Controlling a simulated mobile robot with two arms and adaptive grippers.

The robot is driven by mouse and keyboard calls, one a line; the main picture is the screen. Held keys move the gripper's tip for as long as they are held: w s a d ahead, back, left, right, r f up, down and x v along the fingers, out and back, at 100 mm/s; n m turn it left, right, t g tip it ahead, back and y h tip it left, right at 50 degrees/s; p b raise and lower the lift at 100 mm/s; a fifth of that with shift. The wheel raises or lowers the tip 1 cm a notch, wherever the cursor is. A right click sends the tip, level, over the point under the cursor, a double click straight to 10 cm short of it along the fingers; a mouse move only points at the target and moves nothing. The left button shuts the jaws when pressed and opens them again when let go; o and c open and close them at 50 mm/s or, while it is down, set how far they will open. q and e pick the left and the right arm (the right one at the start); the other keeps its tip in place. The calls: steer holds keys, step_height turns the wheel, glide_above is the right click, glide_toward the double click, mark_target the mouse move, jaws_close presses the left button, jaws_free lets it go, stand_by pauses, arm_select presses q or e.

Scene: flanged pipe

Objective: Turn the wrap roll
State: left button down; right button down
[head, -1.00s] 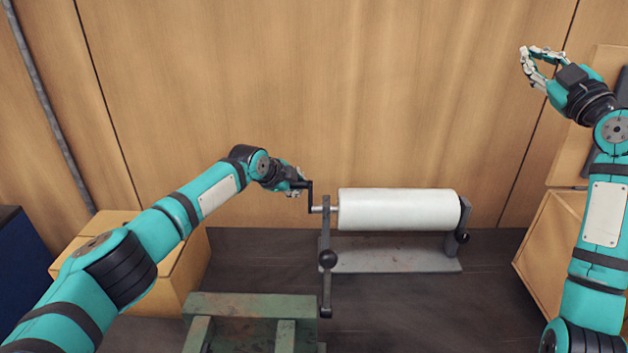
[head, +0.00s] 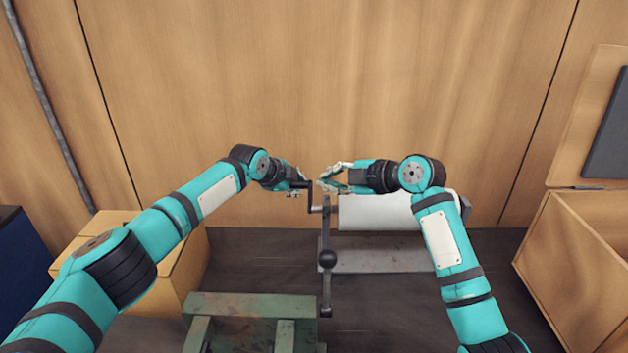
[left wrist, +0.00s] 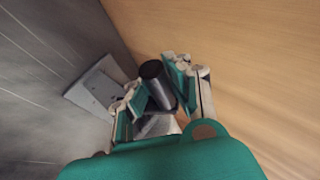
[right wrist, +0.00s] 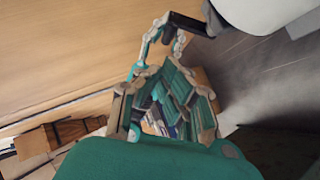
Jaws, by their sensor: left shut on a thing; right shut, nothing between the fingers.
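The white wrap roll (head: 375,214) lies level on a grey stand (head: 375,260), partly hidden by my right arm; a bit of it shows at the top right of the right wrist view (right wrist: 255,12). A dark crank (head: 310,198) stands at the roll's left end. My left gripper (head: 298,187) is shut on the crank handle, a dark cylinder (left wrist: 154,80) between its fingers in the left wrist view. My right gripper (head: 326,178) is shut and empty, just right of and slightly above the crank, over the roll's left end. Whether it touches anything cannot be told.
A green worn metal bench (head: 250,306) is nearer. A wooden box (head: 180,270) is at left and an open wooden crate (head: 575,260) at right. A wooden wall is behind.

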arm_select(q)
steer(key=shift+a+f, duration=0.1)
steer(key=shift+f, duration=0.15)
arm_select(e)
steer(key=w+a+f, duration=0.4)
steer(key=w, duration=0.2)
steer(key=shift+w+f, duration=0.2)
steer(key=shift+w, duration=0.1)
arm_select(q)
steer(key=shift+s+d, duration=0.1)
steer(key=shift+d, duration=0.1)
arm_select(e)
steer(key=shift+w+d+f, duration=0.15)
steer(key=shift+w+f, duration=0.1)
steer(key=shift+w, duration=0.25)
arm_select(q)
steer(key=c, duration=1.5)
jaws_free()
steer(key=shift+r, duration=0.1)
steer(key=o, duration=0.3)
steer(key=shift+a+r, duration=0.15)
arm_select(e)
steer(key=shift+s, duration=0.1)
arm_select(q)
steer(key=shift+o, duration=0.2)
